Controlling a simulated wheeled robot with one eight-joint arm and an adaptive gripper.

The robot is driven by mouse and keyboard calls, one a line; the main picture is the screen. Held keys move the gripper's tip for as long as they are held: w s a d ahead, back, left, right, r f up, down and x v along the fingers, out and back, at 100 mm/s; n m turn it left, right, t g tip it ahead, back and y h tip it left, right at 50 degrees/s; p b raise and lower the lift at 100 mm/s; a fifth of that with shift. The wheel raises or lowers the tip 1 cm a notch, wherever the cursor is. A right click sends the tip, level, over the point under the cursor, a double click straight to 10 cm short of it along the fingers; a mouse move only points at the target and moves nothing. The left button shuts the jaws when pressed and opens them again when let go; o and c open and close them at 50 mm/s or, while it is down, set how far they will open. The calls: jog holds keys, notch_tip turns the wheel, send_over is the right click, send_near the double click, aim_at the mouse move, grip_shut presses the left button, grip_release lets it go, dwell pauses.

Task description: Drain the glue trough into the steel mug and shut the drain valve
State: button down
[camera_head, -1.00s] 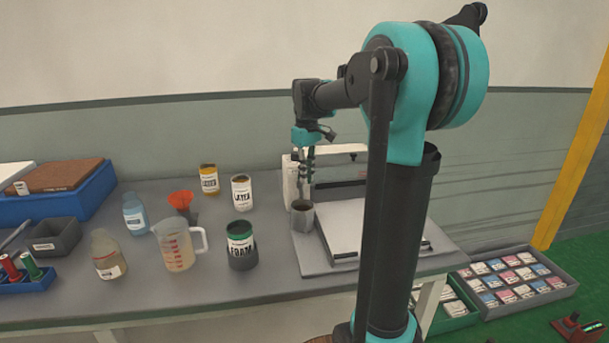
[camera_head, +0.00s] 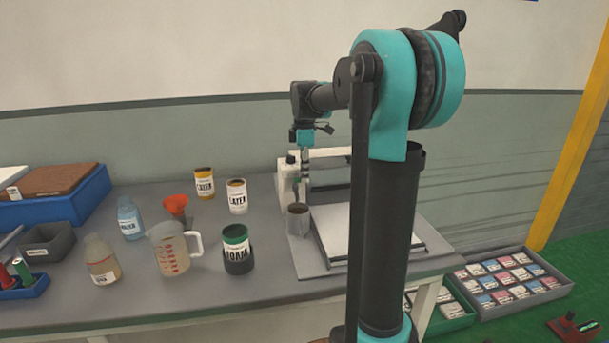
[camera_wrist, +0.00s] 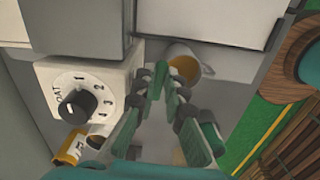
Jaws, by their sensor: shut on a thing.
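My gripper (camera_wrist: 157,80) is shut, its fingertips close together beside the white glue machine (camera_head: 290,181). What it grips is hidden between the tips; from its place by the machine it appears to be the drain valve. In the head view my gripper (camera_head: 303,172) points down above the steel mug (camera_head: 298,220). The mug stands upright at the machine's front left corner and shows partly behind the fingers in the wrist view (camera_wrist: 184,66). The machine's end has a COAT dial (camera_wrist: 77,105). The trough's inside and any glue flow cannot be made out.
A flat white plate (camera_head: 335,235) lies right of the mug. Left of it stand a foam jar (camera_head: 236,250), latex jars (camera_head: 237,197), a measuring jug (camera_head: 172,250) and a red funnel (camera_head: 175,206). Boxes of packets (camera_head: 512,278) stand on the floor at right.

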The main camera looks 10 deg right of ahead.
jog(key=shift+w+n, duration=0.15)
jog(key=shift+n, duration=0.45)
jog(key=c, duration=1.6)
grip_release()
jog(key=shift+r, duration=4)
